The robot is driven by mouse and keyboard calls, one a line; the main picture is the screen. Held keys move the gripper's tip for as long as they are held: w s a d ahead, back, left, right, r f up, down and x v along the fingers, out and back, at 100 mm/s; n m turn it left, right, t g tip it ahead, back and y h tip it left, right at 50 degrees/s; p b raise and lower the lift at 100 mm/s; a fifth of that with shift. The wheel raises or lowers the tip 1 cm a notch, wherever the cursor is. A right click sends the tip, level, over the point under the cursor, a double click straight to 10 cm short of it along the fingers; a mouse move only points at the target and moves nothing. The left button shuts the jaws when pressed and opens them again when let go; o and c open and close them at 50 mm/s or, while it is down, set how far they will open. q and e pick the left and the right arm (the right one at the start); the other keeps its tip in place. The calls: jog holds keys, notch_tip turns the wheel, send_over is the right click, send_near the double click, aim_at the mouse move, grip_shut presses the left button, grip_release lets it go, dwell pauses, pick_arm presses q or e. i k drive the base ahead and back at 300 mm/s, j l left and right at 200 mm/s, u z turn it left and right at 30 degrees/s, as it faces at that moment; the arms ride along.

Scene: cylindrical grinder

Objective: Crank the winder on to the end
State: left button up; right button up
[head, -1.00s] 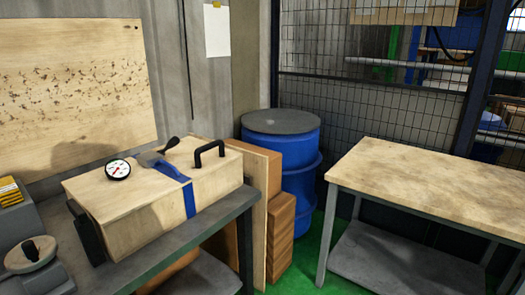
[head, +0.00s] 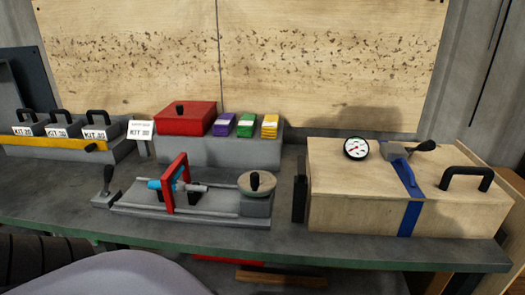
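A grey bench fixture (head: 150,214) stands near the front edge of the bench. At its right end is a round pale disc with an upright black knob (head: 255,182), which looks like a hand crank. A red upright frame (head: 174,183) stands in its middle, with a light blue cylinder (head: 156,184) and a grey rod by it. A black-handled lever (head: 107,179) stands at its left end. I cannot tell for certain which part is the winder. Neither of my grippers is in view.
A wooden case (head: 350,203) with a dial, blue strap and black handle stands right of the fixture. Behind are a red box (head: 186,121), small coloured packs (head: 245,126) and black-handled kit blocks (head: 62,129). The grey bench (head: 340,250) has a clear front strip.

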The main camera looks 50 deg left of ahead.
aim_at(254, 183)
jog(key=i+l+u, duration=0.2)
jog(key=u, duration=0.15)
jog(key=i+l+u, duration=0.1)
jog(key=l+u, duration=0.25)
jog(key=i+l+u, duration=0.1)
jog(key=l+u, duration=0.2)
jog(key=i+l+u, duration=0.1)
jog(key=l+u, duration=0.25)
